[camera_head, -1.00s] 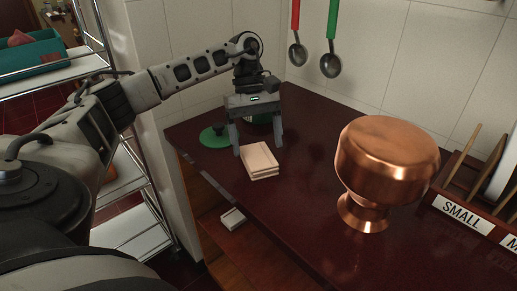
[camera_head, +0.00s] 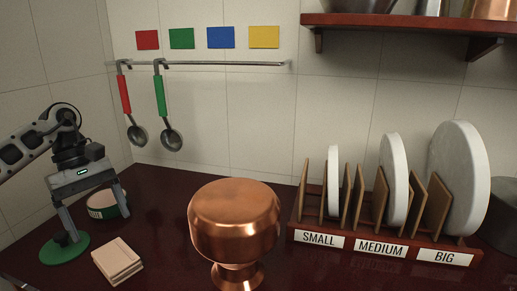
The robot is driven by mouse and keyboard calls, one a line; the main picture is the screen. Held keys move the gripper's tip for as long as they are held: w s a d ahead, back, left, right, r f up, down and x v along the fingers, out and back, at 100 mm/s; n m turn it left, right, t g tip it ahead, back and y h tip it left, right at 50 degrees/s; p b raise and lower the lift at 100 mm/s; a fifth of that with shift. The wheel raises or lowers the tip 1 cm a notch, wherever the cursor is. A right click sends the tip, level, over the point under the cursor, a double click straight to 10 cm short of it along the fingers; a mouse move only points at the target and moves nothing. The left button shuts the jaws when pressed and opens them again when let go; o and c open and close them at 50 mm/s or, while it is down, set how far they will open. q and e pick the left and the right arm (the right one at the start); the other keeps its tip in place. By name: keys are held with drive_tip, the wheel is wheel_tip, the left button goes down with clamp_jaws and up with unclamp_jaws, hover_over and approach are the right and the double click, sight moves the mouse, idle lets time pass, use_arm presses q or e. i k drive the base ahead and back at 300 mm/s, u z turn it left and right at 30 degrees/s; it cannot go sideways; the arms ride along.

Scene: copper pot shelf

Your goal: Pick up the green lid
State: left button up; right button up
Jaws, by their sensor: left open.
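The green lid (camera_head: 65,252) lies flat on the dark red counter at the lower left of the head view, with a small dark knob on top. My left gripper (camera_head: 97,226) is open and points down above the counter. Its left finger shows in front of the lid near the knob. I cannot tell whether a finger touches the lid. My right gripper is not in view.
A stack of pale square pieces (camera_head: 118,262) lies right of the lid. A copper pot (camera_head: 235,220) stands upside down at the middle. A wooden rack (camera_head: 350,252) with white discs stands at right. Two ladles (camera_head: 172,138) hang from a rail (camera_head: 220,64).

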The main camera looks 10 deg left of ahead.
sight(60, 250)
drive_tip(key=k, duration=1)
